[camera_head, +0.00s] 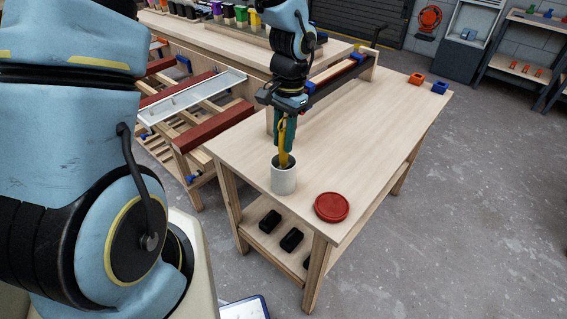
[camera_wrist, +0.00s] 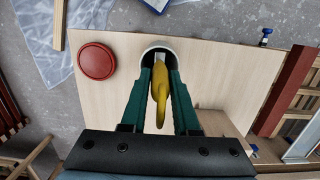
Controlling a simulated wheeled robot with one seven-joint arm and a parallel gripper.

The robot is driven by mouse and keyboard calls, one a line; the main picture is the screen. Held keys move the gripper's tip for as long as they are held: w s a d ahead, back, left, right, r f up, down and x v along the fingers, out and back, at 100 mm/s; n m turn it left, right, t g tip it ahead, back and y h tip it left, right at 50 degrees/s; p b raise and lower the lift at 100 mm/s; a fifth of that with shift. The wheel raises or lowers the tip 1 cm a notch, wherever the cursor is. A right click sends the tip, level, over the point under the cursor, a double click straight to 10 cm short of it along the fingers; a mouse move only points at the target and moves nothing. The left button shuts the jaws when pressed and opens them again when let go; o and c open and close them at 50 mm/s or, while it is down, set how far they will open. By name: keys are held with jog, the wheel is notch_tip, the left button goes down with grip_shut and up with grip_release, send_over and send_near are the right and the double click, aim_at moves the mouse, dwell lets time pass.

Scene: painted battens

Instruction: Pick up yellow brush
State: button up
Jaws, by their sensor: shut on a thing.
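The yellow brush (camera_head: 283,147) stands in a white cup (camera_head: 284,181) near the corner of the wooden table (camera_head: 340,140). Its lower end is inside the cup and hidden. My gripper (camera_head: 286,138) is above the cup with its green fingers pointing down, shut on the brush's handle. In the wrist view the yellow handle (camera_wrist: 160,84) runs between my two green fingers (camera_wrist: 159,92), and the cup's pale rim (camera_wrist: 151,48) shows at their tips.
A red round lid-like disc (camera_head: 331,207) lies right of the cup on the table. Orange (camera_head: 416,79) and blue (camera_head: 439,87) small blocks sit at the far right end. Dark red battens (camera_head: 213,127) lie on a rack at left. The table's middle is clear.

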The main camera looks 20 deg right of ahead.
grip_shut()
notch_tip(320, 180, up, 18)
jog(key=b, duration=0.2)
dwell(0.6)
dwell(2.2)
